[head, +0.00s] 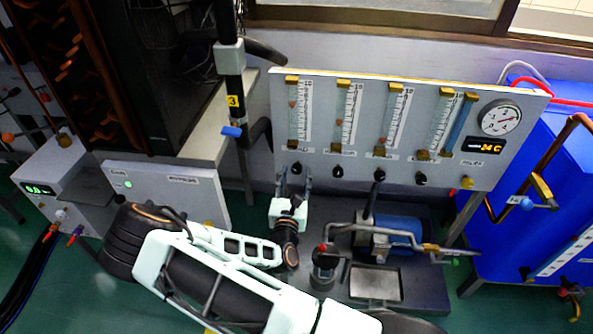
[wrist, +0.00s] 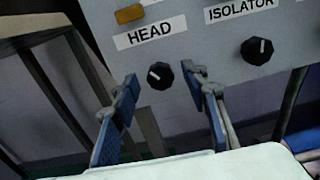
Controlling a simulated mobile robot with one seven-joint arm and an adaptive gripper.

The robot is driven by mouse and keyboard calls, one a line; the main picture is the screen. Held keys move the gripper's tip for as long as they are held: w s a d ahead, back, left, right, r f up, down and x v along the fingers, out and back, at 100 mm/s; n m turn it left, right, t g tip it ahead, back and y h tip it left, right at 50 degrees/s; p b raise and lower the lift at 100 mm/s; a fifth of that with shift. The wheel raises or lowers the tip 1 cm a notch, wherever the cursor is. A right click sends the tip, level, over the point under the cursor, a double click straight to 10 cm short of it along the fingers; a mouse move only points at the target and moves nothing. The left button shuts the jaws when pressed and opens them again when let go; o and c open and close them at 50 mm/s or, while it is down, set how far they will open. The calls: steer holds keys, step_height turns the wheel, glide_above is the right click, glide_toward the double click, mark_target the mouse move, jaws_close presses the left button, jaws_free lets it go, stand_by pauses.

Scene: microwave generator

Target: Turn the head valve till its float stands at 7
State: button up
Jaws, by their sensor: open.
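The head valve (wrist: 160,75) is a small black knob with a white pointer line, under the HEAD label (wrist: 150,33) in the wrist view. The pointer leans toward the upper left. My gripper (wrist: 159,88) is open, its blue-padded fingertips to the left and right of the knob with gaps on both sides. In the head view my gripper (head: 294,176) is at the leftmost knob, under the leftmost flow tube (head: 293,112). A small reddish float seems to show in the upper part of that tube; its exact reading is too small to tell.
The isolator knob (wrist: 257,50) is to the right on the same grey panel (head: 430,172). More flow tubes, a round gauge (head: 499,118) and an orange display (head: 484,146) are farther right. A black pipe with a blue lever (head: 232,132) stands left of the panel.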

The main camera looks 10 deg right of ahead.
steer(key=v, duration=0.9)
steer(key=shift+s, duration=0.3)
steer(key=shift+a, duration=0.1)
